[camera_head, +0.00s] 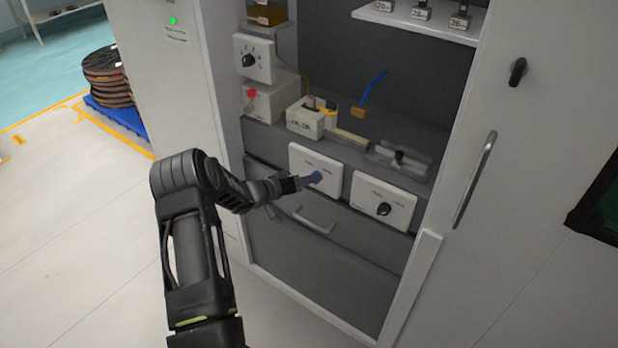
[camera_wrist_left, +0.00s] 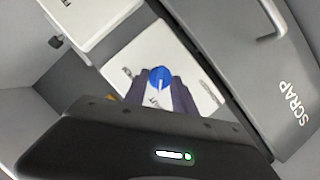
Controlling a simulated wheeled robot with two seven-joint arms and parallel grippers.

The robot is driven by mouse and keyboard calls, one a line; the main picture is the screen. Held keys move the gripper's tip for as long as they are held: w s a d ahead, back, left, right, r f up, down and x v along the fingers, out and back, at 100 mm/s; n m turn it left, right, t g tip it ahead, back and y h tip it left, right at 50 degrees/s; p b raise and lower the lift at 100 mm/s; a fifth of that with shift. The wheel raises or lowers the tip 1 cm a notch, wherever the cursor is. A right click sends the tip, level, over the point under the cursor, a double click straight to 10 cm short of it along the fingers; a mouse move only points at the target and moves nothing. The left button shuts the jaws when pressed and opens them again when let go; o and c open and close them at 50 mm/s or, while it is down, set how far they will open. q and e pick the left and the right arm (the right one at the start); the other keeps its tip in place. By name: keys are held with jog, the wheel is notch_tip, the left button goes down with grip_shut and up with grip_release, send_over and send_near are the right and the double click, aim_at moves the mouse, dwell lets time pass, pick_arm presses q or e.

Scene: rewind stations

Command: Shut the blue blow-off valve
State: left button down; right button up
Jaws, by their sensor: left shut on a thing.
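A blue lever on a brass-coloured block (camera_head: 359,111), which looks like a valve, stands on the grey shelf inside the cabinet. The lever tilts up to the right, and nothing touches it. Lower down, a blue round knob (camera_head: 316,177) with a white pointer line sits on a white panel (camera_head: 328,163). My left gripper (camera_head: 300,183) is shut on this knob. In the left wrist view the knob (camera_wrist_left: 160,76) shows between the fingertips of my left gripper (camera_wrist_left: 160,95). The panel's labels are too small to read. My right gripper is not in view.
A second white panel with a black knob (camera_head: 384,209) is to the right. A drawer handle (camera_head: 314,221) is below. A white panel with a dial (camera_head: 249,60), a red knob (camera_head: 253,94) and a white box (camera_head: 305,118) are above left. A tall door handle (camera_head: 475,180) stands right.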

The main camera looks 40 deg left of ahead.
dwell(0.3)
pick_arm(q)
jog(key=c, duration=1)
grip_release()
jog(key=b+v, duration=0.1)
jog(key=v, duration=0.6)
jog(key=shift+s+a, duration=0.15)
jog(key=shift+s, duration=0.2)
